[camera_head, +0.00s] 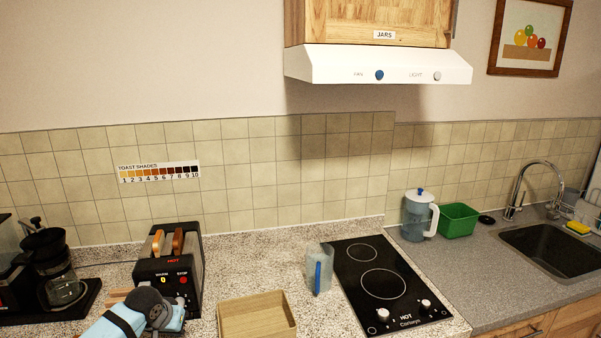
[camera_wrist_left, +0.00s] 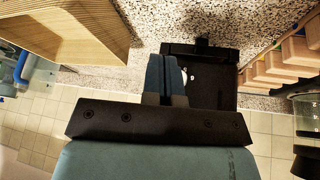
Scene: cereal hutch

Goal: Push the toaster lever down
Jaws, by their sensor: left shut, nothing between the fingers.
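The black toaster (camera_head: 190,262) stands on the counter at the left in the head view, with two brown toast slices (camera_head: 168,243) standing up in its top. Its front has a lit yellow digit and a red stop button. My left gripper (camera_head: 152,310) is low in front of the toaster, covering part of its front. In the left wrist view, which looks upside down, its blue-grey fingers (camera_wrist_left: 166,64) are shut and empty, overlapping the dark toaster (camera_wrist_left: 215,88). I cannot tell whether they touch it. I cannot make out the lever for sure. My right gripper is not in view.
A wooden box (camera_head: 257,296) stands right of the toaster; its side also shows in the left wrist view (camera_wrist_left: 95,35). A coffee maker (camera_head: 57,268) is at the left. Wooden step-like pieces (camera_wrist_left: 280,66) lie on the toaster's other side. A measuring jug (camera_head: 313,268) and cooktop (camera_head: 390,262) are farther right.

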